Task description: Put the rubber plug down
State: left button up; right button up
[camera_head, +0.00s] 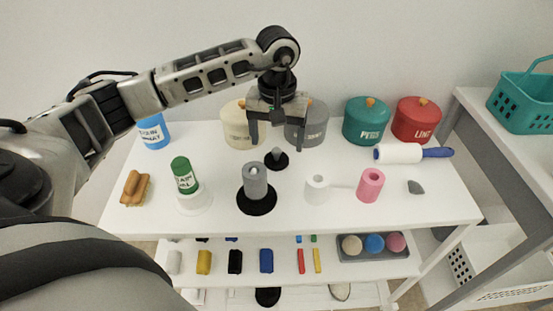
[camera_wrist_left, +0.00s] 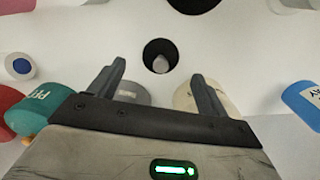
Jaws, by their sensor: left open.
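A small grey piece, which looks like the rubber plug (camera_head: 277,153), stands on a black round disc (camera_head: 283,165) near the middle of the white table. In the left wrist view the plug (camera_wrist_left: 160,64) shows beyond the fingertips, roughly midway between them, with the black disc (camera_wrist_left: 152,46) around it. My left gripper (camera_head: 276,147) is open, points down and is empty above the back half of the table. Its two fingers also show spread apart in the left wrist view (camera_wrist_left: 158,72). My right gripper is not in view.
Behind the gripper stand a cream canister (camera_head: 238,130), a grey one (camera_head: 310,128), a teal one (camera_head: 365,122) and a red one (camera_head: 416,120). In front are a grey cylinder (camera_head: 256,182) on a black disc, a white roll (camera_head: 317,189) and a pink roll (camera_head: 370,184).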

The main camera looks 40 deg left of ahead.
aim_at(277, 150)
pick_arm(q)
notch_tip(277, 150, down, 4)
jog(key=shift+a+f, duration=0.1)
jog(key=c, duration=1.1)
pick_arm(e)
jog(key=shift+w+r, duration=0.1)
pick_arm(q)
jog(key=shift+r, duration=0.25)
jog(key=shift+c, duration=0.2)
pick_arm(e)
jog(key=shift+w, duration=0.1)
pick_arm(q)
jog(key=shift+r, duration=0.2)
notch_tip(277, 150, up, 2)
jog(key=shift+r, duration=0.15)
jog(key=s+d+r, duration=0.8)
jog(key=s+r, duration=0.2)
jog(key=s, duration=0.2)
jog(key=w+d+r+m+p, duration=0.2)
jog(key=w+r+m+p, duration=0.1)
jog(key=p, duration=0.6)
jog(key=w+m, duration=0.1)
jog(key=w, duration=0.1)
jog(key=shift+w, duration=0.3)
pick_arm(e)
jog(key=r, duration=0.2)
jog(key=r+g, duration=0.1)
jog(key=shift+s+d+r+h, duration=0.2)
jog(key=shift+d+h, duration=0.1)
